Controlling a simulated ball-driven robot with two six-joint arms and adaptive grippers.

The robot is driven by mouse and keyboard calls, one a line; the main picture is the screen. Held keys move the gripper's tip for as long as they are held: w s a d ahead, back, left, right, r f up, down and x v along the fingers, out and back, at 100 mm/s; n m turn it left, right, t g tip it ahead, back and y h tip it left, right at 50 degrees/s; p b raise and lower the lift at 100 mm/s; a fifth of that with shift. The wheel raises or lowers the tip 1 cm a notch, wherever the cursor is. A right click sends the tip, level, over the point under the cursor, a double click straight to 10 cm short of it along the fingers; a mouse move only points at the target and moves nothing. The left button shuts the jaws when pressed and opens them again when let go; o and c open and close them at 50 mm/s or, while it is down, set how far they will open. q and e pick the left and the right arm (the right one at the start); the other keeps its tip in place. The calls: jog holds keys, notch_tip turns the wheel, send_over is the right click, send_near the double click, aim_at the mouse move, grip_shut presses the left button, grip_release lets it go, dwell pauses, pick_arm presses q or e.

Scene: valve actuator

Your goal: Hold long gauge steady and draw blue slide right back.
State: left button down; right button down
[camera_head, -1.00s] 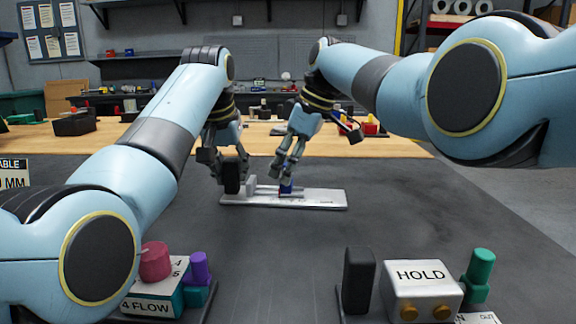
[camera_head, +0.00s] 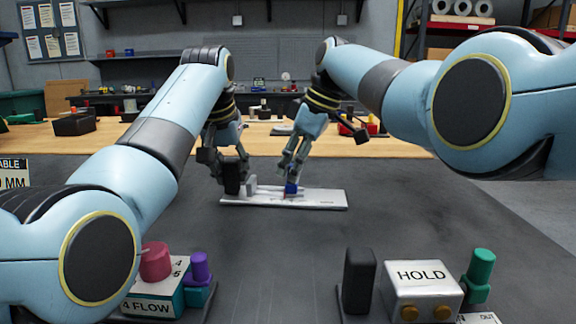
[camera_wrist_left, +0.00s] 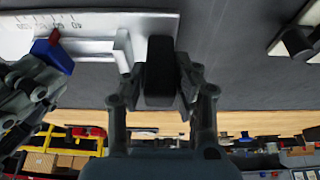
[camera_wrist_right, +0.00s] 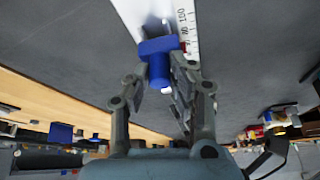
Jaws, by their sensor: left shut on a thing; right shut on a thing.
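The long gauge is a pale flat plate (camera_head: 322,200) with a printed scale, lying on the dark mat. The blue slide (camera_head: 291,188) sits on it near the middle, with a red pointer beside it in the left wrist view. My left gripper (camera_head: 232,180) is shut on the black grip (camera_wrist_left: 159,72) at the gauge's left end. My right gripper (camera_head: 292,178) is shut on the blue slide, which also shows between its fingers in the right wrist view (camera_wrist_right: 160,62). The fingers hide part of the slide.
A white HOLD block (camera_head: 422,288) with a black post (camera_head: 358,281) and green knob (camera_head: 481,268) stands at the front right. A 4 FLOW block (camera_head: 150,300) with red and purple knobs stands at the front left. The mat right of the gauge is clear.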

pick_arm(q)
jog(key=shift+s+a+f, duration=0.1)
jog(key=shift+f, duration=0.05)
pick_arm(e)
jog(key=d, duration=0.4)
jog(key=shift+s+d+f, duration=0.1)
jog(key=shift+d, duration=0.1)
pick_arm(q)
jog(key=shift+a, duration=0.1)
pick_arm(e)
jog(key=shift+d, duration=0.1)
jog(key=c, duration=1.2)
grip_release()
jog(key=shift+r, duration=0.4)
pick_arm(q)
jog(key=shift+d, duration=0.2)
pick_arm(e)
jog(key=v, duration=1.1)
jog(key=shift+s+r, duration=0.15)
